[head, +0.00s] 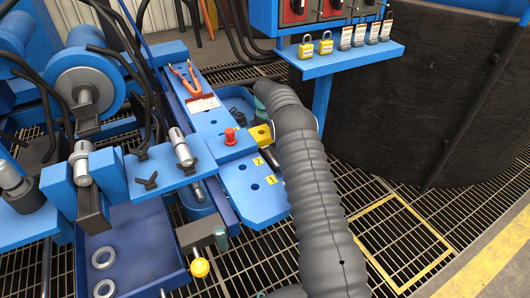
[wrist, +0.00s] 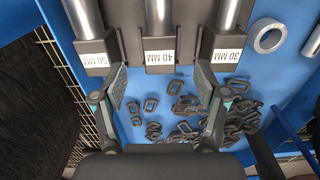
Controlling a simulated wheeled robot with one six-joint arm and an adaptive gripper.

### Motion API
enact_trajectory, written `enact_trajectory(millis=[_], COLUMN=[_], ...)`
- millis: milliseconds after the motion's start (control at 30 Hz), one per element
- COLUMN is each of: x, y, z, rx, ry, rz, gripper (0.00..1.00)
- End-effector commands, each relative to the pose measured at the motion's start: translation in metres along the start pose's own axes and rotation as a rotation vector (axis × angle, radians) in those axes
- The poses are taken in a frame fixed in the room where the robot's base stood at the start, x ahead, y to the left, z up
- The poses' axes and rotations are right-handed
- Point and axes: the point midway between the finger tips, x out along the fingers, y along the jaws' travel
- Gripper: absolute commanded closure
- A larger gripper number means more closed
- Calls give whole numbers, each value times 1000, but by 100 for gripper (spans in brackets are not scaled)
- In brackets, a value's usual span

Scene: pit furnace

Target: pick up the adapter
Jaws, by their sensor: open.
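No part is plainly marked as the adapter, and I cannot tell which one it is. In the wrist view, steel cylinders stand in dark holders labelled 50 MM (wrist: 92,58), 40 MM (wrist: 160,57) and 30 MM (wrist: 229,54). My gripper (wrist: 160,82) is open, its two fingers spread on either side of the 40 MM label, with nothing held between them. Dark chain links (wrist: 185,112) lie on the blue surface beyond and between the fingers. In the head view my grey ribbed arm hides most of the gripper.
A steel ring (wrist: 270,39) lies at the wrist view's upper right. In the head view, a blue bench (head: 250,190) carries a red button (head: 230,136) and orange-handled pliers (head: 186,80). Rings (head: 103,257) lie in a blue tray. A padlock shelf (head: 340,62) and dark drum (head: 420,100) stand right.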

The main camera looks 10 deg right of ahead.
Motion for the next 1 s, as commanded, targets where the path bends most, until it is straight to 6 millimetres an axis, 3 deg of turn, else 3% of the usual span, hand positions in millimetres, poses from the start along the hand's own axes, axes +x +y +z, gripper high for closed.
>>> enact_trajectory(millis=[300, 567, 867, 1000], x=[42, 46, 46, 44], y=[0, 0, 0, 1], z=[2, 2, 2, 1], rx=[0, 0, 0, 0], ry=[-2, 0, -1, 3], rz=[-1, 0, 0, 1], gripper=[27, 27, 100, 100])
